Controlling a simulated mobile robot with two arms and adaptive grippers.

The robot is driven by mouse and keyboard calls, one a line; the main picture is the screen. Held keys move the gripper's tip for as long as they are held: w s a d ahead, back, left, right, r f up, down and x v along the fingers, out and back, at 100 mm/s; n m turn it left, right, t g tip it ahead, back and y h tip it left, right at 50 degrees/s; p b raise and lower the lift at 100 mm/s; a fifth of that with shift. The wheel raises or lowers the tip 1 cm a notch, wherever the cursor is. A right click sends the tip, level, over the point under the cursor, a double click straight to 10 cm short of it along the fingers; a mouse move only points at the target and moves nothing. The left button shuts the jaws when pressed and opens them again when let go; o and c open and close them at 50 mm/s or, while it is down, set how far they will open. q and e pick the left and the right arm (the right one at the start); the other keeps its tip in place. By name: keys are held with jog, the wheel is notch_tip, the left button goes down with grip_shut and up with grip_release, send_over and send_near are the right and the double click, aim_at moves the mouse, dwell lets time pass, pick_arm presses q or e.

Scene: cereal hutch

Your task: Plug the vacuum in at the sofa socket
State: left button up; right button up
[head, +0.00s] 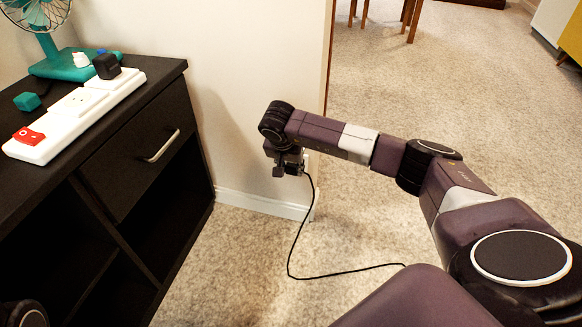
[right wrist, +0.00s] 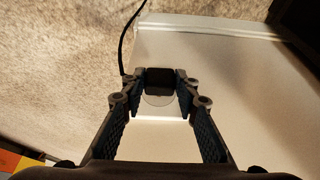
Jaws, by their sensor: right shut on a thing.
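My right gripper (head: 287,170) is at the white wall end, above the baseboard. In the right wrist view its fingers (right wrist: 160,88) are shut on a dark plug (right wrist: 160,76), which sits between the fingertips. A pale round shape (right wrist: 157,99), perhaps the socket, shows against the wall right by the plug. I cannot tell whether the plug is in it. A black cord (head: 291,255) hangs from the gripper to the carpet and runs right, out of sight behind my arm. It also shows in the right wrist view (right wrist: 124,42). The vacuum itself and my left gripper are not seen.
The wall ends beside my gripper; open carpet (head: 460,100) lies beyond.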

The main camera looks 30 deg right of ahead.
dwell(0.3)
jog(key=shift+w+d, duration=0.35)
jog(key=shift+d, duration=0.05)
jog(key=o, duration=1.2)
jog(key=shift+o, duration=0.2)
jog(key=v, duration=1.2)
